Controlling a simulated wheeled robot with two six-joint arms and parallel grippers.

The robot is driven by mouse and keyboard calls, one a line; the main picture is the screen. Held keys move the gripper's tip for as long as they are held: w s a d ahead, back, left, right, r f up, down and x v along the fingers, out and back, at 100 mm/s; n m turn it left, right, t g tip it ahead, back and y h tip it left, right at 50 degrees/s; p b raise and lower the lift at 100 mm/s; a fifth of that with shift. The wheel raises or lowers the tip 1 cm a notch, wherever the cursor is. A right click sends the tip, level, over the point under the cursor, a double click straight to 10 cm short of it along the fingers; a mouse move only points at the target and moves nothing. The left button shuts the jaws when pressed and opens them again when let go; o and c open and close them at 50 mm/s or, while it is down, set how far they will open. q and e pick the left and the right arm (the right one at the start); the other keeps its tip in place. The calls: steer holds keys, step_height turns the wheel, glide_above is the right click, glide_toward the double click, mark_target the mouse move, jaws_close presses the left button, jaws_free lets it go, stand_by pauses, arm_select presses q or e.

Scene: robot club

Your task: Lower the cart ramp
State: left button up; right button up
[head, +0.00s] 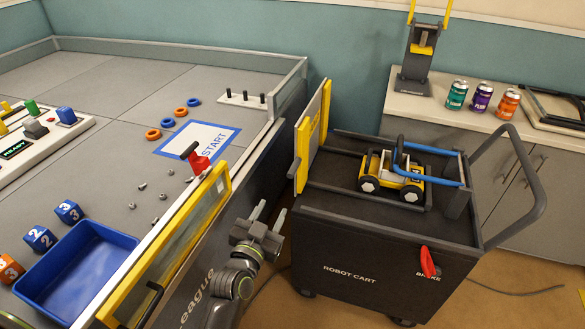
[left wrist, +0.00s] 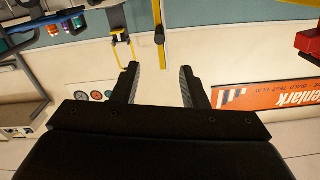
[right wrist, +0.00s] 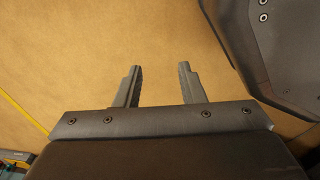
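The cart ramp (head: 312,135) is a yellow-framed panel standing upright at the left end of the dark robot cart (head: 350,232). A small yellow-and-white wheeled robot (head: 392,178) sits on the cart top, with a blue bar beside it. My left gripper (head: 268,214) is in the gap between the field table and the cart, below and left of the ramp and apart from it. It is open and empty in the left wrist view (left wrist: 160,68). My right gripper (right wrist: 160,70) is open and empty over the tan floor, outside the head view.
A second yellow-framed panel (head: 172,252) stands along the field table's near edge, with a red lever (head: 198,162) above it. A red brake lever (head: 428,262) is on the cart's front. Cans (head: 482,97) stand on the counter behind. A blue tray (head: 78,270) is at left.

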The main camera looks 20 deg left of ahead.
arm_select(q)
steer(key=w, duration=0.1)
steer(key=p, duration=0.2)
glide_toward(293, 170)
steer(key=w, duration=0.3)
steer(key=w+b, duration=0.1)
steer(key=w, duration=0.2)
steer(key=w+f+b, duration=0.1)
steer(key=w+b, duration=0.1)
steer(key=w, duration=0.1)
steer(key=shift+w+f, duration=0.15)
steer(key=shift+w, duration=0.95)
steer(key=c, duration=0.8)
jaws_close()
arm_select(e)
steer(key=shift+w+d+f, duration=0.15)
steer(key=shift+w+f, duration=0.1)
steer(key=shift+w, duration=0.1)
steer(key=shift+w, duration=0.1)
